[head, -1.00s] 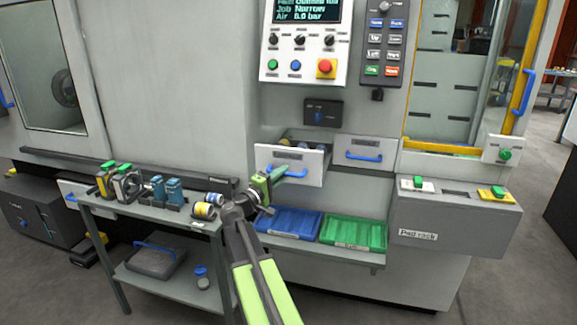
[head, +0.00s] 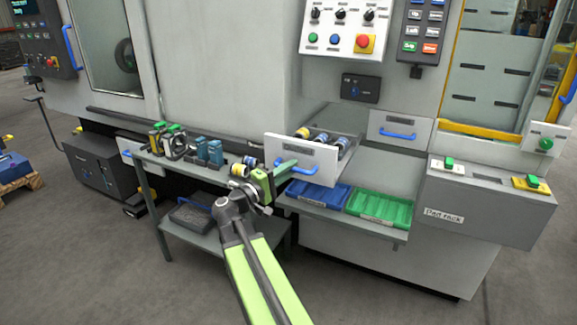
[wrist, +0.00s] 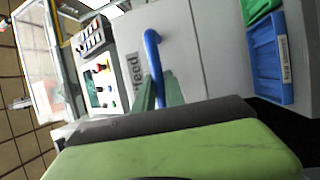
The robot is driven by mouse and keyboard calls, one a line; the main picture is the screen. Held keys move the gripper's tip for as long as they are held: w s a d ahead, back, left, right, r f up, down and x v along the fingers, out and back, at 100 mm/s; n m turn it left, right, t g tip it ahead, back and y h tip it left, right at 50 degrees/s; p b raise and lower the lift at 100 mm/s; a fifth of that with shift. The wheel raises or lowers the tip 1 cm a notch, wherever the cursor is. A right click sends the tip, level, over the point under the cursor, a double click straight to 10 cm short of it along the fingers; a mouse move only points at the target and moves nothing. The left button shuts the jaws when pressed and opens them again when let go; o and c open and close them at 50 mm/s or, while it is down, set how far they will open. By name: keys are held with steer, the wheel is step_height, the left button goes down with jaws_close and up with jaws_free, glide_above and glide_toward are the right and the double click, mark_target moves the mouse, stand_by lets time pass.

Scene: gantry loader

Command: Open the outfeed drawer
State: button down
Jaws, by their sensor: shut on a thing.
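The drawer in my grip has a white front (head: 318,157), and it stands pulled out of the machine. Several yellow and blue-grey round parts (head: 322,137) lie inside it. Its blue bar handle (head: 304,170) also shows in the wrist view (wrist: 153,50), beside a label of which I read only "feed". My gripper (head: 289,169) is shut on this handle; in the wrist view its green fingers (wrist: 160,93) are at the bar. A second drawer (head: 400,128) with a blue handle is shut, to the right.
A blue tray (head: 318,197) and a green tray (head: 380,208) sit on a shelf below the drawer. A grey cart (head: 180,167) with clamps and blue blocks stands to the left. A grey pad rack (head: 490,205) juts out at right. Floor at front is open.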

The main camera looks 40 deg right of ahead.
steer(key=shift+s+a, duration=0.15)
steer(key=c, duration=1.4)
jaws_free()
steer(key=a+f+b, duration=0.3)
steer(key=a, duration=1.4)
steer(key=shift+s, duration=0.15)
